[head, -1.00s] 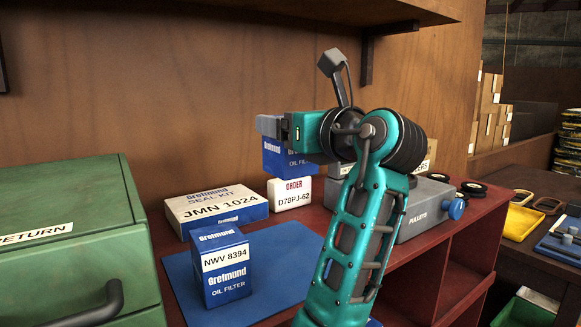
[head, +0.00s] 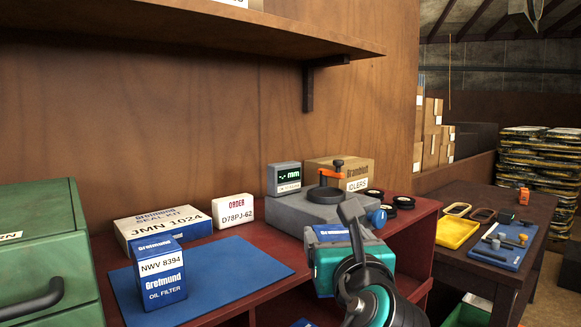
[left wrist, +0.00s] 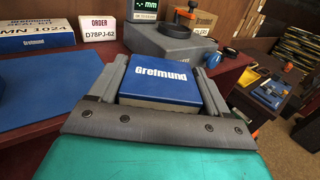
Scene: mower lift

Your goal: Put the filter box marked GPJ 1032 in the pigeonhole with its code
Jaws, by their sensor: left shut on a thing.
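My left gripper (head: 333,240) is shut on a blue and white Grefmund box (left wrist: 160,85), which sits between both fingers in the left wrist view. Its blue top faces that camera; no code can be read on it. In the head view the gripper and forearm hide most of this box. The gripper is at the front of the red bench (head: 228,240), by the pulley case. Open red pigeonholes (head: 412,245) show below the bench top at right; their labels cannot be seen. My right gripper is not in view.
A NWV 8394 oil filter box (head: 160,275) stands on a blue mat (head: 235,268). Behind are a JMN 1024 seal kit (head: 165,224) and an ORDER D78PJ-62 block (head: 233,211). A grey case (head: 300,212) stands near the gripper. A green cabinet (head: 40,250) is at left.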

